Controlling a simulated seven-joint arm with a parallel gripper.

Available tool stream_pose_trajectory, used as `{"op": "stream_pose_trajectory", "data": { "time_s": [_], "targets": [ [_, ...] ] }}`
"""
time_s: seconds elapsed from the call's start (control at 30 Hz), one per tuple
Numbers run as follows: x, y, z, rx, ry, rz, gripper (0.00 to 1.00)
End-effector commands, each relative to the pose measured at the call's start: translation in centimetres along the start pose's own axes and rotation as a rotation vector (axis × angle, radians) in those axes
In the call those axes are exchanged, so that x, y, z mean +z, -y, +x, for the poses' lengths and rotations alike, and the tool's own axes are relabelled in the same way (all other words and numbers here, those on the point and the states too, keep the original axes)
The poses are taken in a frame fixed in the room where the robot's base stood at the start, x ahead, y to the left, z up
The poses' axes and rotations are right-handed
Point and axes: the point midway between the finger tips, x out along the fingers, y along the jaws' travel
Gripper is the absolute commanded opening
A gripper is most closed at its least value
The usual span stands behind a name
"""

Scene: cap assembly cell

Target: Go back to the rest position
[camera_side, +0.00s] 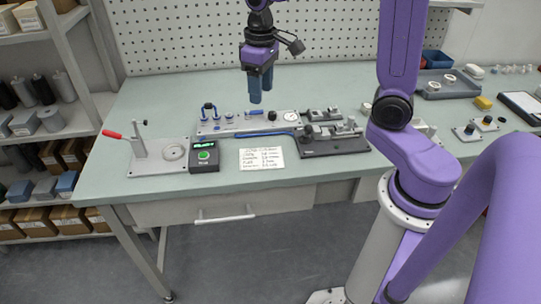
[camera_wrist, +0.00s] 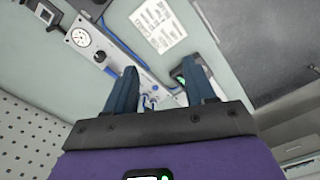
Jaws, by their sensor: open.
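My gripper (camera_side: 261,90) hangs above the workbench with its blue fingers pointing down, clear of everything below it. In the wrist view my gripper (camera_wrist: 163,92) shows two blue fingers spread apart with nothing between them. Below it in the side view is a grey plate (camera_side: 215,126) with blue parts and a round gauge (camera_side: 293,115). The gauge also shows in the wrist view (camera_wrist: 81,37).
A lever press with a red handle (camera_side: 114,134) and a black box with a green button (camera_side: 204,156) stand left. A white printed sheet (camera_side: 262,159) lies in front. A dark fixture (camera_side: 335,146) stands right of it. A pegboard (camera_side: 200,40) rises behind the bench.

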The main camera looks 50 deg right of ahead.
Motion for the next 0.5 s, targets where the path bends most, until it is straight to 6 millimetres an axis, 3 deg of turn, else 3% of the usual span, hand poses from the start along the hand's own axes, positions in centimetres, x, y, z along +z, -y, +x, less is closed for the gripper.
{"op": "stream_pose_trajectory", "data": {
  "time_s": [0.2, 0.5],
  "targets": [
    [4.3, 4.3, 0.2, -0.004, -0.005, -0.205, 0.55],
    [11.4, 8.3, 0.8, -0.009, -0.009, -0.479, 0.55]
  ]
}}
